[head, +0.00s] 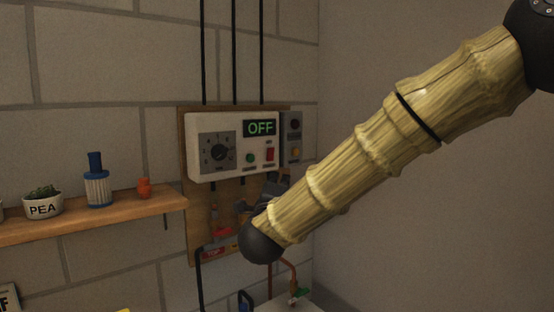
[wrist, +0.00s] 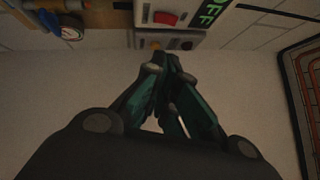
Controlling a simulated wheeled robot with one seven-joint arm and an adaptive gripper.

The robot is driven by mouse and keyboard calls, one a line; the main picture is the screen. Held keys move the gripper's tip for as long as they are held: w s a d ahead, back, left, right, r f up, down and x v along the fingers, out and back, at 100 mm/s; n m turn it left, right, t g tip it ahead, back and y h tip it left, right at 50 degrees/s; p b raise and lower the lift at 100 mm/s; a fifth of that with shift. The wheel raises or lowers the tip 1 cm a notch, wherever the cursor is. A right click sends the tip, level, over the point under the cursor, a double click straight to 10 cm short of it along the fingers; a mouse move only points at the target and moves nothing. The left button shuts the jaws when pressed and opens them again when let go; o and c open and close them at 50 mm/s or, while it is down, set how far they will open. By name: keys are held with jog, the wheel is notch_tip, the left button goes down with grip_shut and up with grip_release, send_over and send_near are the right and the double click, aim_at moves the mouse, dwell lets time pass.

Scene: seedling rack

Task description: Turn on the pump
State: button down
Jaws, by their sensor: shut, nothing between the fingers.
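A white control box (head: 202,173) hangs on a wooden backboard on the wall. Its display (head: 260,128) reads OFF in green. The red switch also shows in the wrist view (wrist: 165,18), with part of the display (wrist: 210,12). My gripper (wrist: 172,62) is shut and empty, its fingertips near the boxes and apart from the red switch in the picture. In the head view my gripper (head: 272,189) is below the control box, partly hidden by my arm.
A small grey box (head: 292,125) with an orange button (head: 295,152) is right of the control box. A wooden shelf (head: 130,213) at left holds a PEA pot (head: 43,208) and a blue-capped bottle (head: 97,188).

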aim_at(270, 154)
jog(key=shift+a+r+p+x, duration=0.3)
jog(key=shift+p+x, duration=0.85)
jog(key=shift+x, duration=0.9)
jog(key=shift+a+r+p+x, duration=0.15)
jog(key=shift+a+p+x, duration=0.25)
jog(key=shift+p+x, duration=1.25)
jog(key=shift+a+r+p+x, duration=0.3)
jog(key=shift+p+x, duration=0.4)
jog(key=shift+x, duration=1.75)
jog(key=shift+w+a+f, duration=0.1)
jog(key=shift+w, duration=0.05)
